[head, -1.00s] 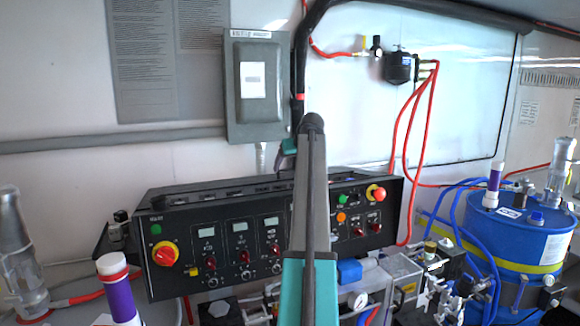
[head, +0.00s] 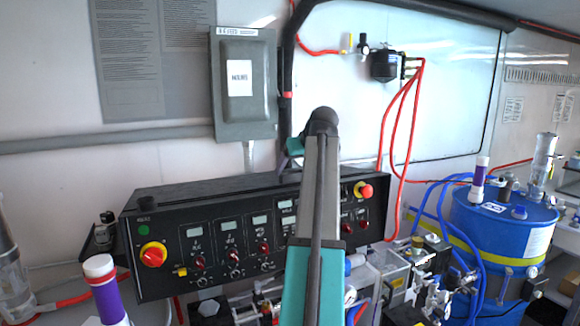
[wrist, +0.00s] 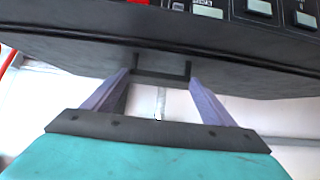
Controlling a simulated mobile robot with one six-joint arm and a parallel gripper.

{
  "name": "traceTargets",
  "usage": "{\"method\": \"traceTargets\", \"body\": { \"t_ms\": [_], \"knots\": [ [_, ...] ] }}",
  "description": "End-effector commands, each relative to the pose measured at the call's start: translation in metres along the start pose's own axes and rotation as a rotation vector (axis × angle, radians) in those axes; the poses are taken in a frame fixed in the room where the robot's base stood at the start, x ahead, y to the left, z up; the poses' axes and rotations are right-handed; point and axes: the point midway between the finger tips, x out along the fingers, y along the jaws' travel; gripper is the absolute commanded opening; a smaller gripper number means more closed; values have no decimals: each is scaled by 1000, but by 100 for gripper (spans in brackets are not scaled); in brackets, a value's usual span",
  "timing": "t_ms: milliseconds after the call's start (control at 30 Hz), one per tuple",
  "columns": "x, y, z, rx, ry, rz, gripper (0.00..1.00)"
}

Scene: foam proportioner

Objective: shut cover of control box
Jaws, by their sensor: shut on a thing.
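The black control box (head: 175,270) stands against the wall, its front carrying displays, knobs and buttons. Its black cover (head: 215,188) lies along the top, with its exact tilt hard to judge. In the wrist view a dark handle (wrist: 162,80) sticks out from the long dark edge of the cover. My gripper (wrist: 160,74) has its two fingers on either side of this handle and is shut on it. In the head view my arm crosses in front of the box, hiding part of the panel and cover; the fingertips are mostly hidden.
A grey electrical box (head: 244,95) hangs on the wall just above. A thick black hose (head: 287,60) runs down close to my wrist. Red hoses (head: 408,130) hang at the right, near a blue drum (head: 503,225). A purple-banded tube (head: 106,290) stands at the lower left.

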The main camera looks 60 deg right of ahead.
Motion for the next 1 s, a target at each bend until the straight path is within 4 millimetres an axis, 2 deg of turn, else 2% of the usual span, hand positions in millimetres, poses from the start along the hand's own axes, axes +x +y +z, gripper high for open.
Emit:
{"method": "traceTargets", "body": {
  "t_ms": [133,467,500,600,1000],
  "knots": [
    [-6,-2,4,1,0,-5,38],
    [-7,-1,6,2,-3,-5,38],
    [-7,-1,6,2,-3,-5,80],
    [-7,-1,6,1,-3,-4,97],
    [-8,0,5,1,0,-1,97]
  ]
}}
